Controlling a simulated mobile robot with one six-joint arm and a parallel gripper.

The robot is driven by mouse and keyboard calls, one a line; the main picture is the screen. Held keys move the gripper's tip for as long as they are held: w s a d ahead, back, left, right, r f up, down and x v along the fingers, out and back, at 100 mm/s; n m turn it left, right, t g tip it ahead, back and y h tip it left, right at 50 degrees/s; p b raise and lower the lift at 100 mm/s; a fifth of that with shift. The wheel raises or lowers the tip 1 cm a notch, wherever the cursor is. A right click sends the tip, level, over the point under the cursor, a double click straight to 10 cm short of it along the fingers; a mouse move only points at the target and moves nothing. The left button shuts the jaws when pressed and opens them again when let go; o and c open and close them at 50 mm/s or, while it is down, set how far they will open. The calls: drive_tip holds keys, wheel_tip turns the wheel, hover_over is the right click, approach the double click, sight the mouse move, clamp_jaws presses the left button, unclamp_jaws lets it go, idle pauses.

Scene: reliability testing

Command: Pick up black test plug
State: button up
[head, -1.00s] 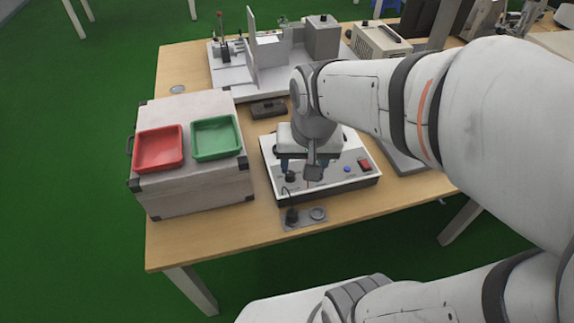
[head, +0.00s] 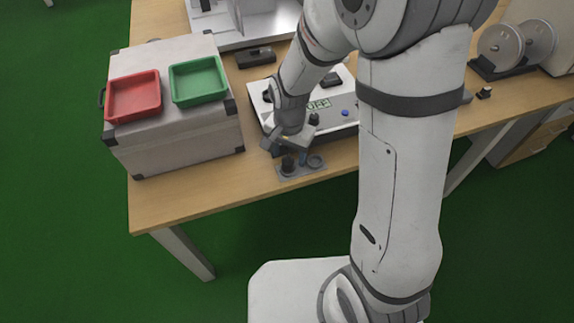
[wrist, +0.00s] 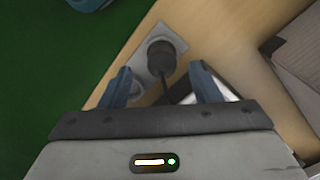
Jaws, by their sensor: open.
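The black test plug (head: 288,164) stands in a small grey holder plate (head: 314,169) near the table's front edge. In the wrist view the plug (wrist: 162,58) sits ahead of the fingertips, roughly between their lines, with its dark cable running back toward my gripper. My gripper (wrist: 158,80) is open and empty, its two blue fingers on either side of the cable. In the head view my gripper (head: 288,153) is just above and behind the plug. The white test device (head: 345,125) is partly hidden behind my arm.
A grey case (head: 180,140) with a red tray (head: 133,115) and a green tray (head: 199,98) on top stands left of my gripper. A dark block (head: 255,57) lies behind. The wooden table's front left (head: 200,200) is clear.

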sight(288, 157)
wheel_tip(288, 157, down, 4)
drive_tip(key=shift+a+r, duration=0.1)
drive_tip(key=shift+r, duration=0.05)
drive_tip(key=shift+c, duration=0.6)
drive_tip(key=c, duration=1)
